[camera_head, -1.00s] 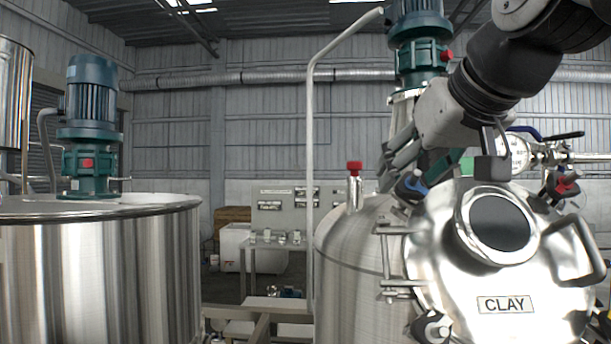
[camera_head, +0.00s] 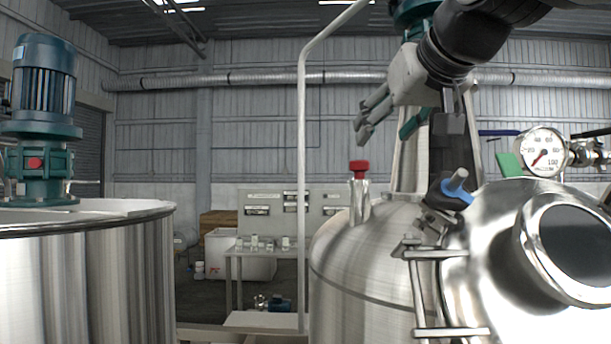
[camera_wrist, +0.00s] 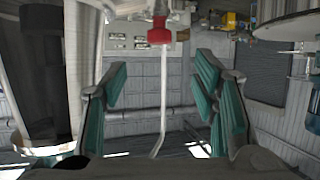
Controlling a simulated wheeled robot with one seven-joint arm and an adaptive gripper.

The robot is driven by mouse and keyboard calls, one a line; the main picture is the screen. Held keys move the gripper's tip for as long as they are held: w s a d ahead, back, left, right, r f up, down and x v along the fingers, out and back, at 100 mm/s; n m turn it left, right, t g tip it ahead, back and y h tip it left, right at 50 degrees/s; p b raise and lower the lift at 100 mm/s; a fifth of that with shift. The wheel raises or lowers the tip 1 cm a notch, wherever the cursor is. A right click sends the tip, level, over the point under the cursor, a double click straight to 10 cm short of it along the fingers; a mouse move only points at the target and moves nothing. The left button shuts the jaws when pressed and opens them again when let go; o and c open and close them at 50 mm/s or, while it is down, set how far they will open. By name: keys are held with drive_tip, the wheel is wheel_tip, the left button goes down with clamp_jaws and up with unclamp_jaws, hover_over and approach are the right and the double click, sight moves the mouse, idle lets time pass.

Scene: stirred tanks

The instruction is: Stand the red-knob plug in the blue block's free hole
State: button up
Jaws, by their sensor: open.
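The red-knob plug (camera_head: 359,170) stands upright in a short metal neck on top of the steel tank, near the middle of the head view. Its red knob also shows in the wrist view (camera_wrist: 159,32), upper middle, in line with the gap between the fingers. My gripper (camera_head: 367,115) is open and empty, just above the knob in the picture and apart from it. Its two teal-padded fingers show in the wrist view (camera_wrist: 164,75) with a wide gap. I cannot make out the blue block or its free hole.
The steel tank (camera_head: 345,255) has a hinged hatch (camera_head: 500,250) with clamps at right. A pressure gauge (camera_head: 543,152) stands behind it. A grey pipe (camera_head: 302,180) rises left of the plug. Another tank (camera_head: 90,275) with a motor stands at left. A table (camera_head: 262,255) is farther back.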

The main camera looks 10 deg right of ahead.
sight(360, 163)
drive_tip(key=shift+p+x, duration=1)
drive_tip(key=shift+x, duration=5.15)
drive_tip(key=shift+d+f, duration=0.1)
drive_tip(key=shift+f, duration=0.05)
clamp_jaws()
